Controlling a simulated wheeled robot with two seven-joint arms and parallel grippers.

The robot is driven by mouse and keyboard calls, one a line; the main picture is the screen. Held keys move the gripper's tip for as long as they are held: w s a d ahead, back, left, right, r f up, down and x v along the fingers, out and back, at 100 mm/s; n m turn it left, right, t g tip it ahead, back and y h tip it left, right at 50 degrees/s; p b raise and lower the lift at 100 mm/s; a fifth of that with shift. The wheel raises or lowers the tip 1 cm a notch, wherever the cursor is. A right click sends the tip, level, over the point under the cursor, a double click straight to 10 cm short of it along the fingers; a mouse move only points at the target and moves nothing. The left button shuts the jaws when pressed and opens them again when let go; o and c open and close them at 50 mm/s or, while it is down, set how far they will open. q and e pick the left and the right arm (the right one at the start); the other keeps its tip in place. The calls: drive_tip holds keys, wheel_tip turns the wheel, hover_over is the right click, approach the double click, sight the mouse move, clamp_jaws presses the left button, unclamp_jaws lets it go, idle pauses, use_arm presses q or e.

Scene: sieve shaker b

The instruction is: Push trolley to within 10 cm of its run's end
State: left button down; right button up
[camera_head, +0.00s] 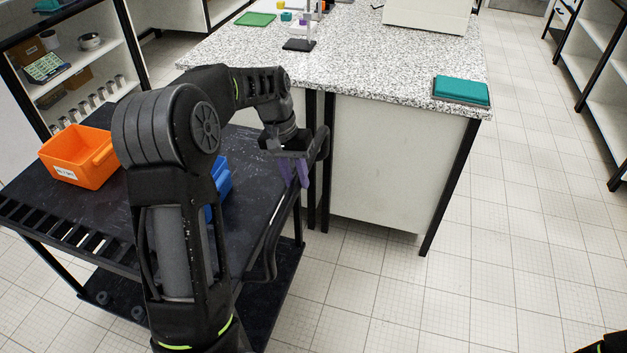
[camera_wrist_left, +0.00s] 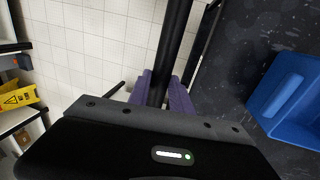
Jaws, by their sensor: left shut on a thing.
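The black trolley (camera_head: 262,185) stands at the left in the head view, beside the speckled lab bench. My left arm reaches over its top. My left gripper (camera_head: 297,176) is at the trolley's handle (camera_head: 323,145), on the side toward the bench. In the left wrist view the purple fingers of my left gripper (camera_wrist_left: 160,90) lie on both sides of the black handle bar (camera_wrist_left: 174,38), shut on it. Part of the trolley top is hidden behind my arm. My right gripper does not show.
An orange bin (camera_head: 76,160) and a blue bin (camera_head: 221,180) sit on the trolley. The speckled bench (camera_head: 370,65) stands close by, with a teal-topped item (camera_head: 461,91) at its corner. Shelves stand left and right. Tiled floor is clear at the right. A yellow sign (camera_wrist_left: 18,97) shows in the wrist view.

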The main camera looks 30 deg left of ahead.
use_arm(q)
drive_tip(key=shift+s+a, duration=0.25)
drive_tip(key=shift+a, duration=0.75)
drive_tip(key=c, duration=1.2)
unclamp_jaws()
drive_tip(key=shift+o, duration=0.2)
wheel_tip(320, 180, up, 8)
drive_tip(key=a, duration=0.1)
drive_tip(key=shift+s+a+f+b, duration=0.15)
drive_tip(key=shift+a+f+b, duration=0.1)
drive_tip(key=shift+b, duration=0.15)
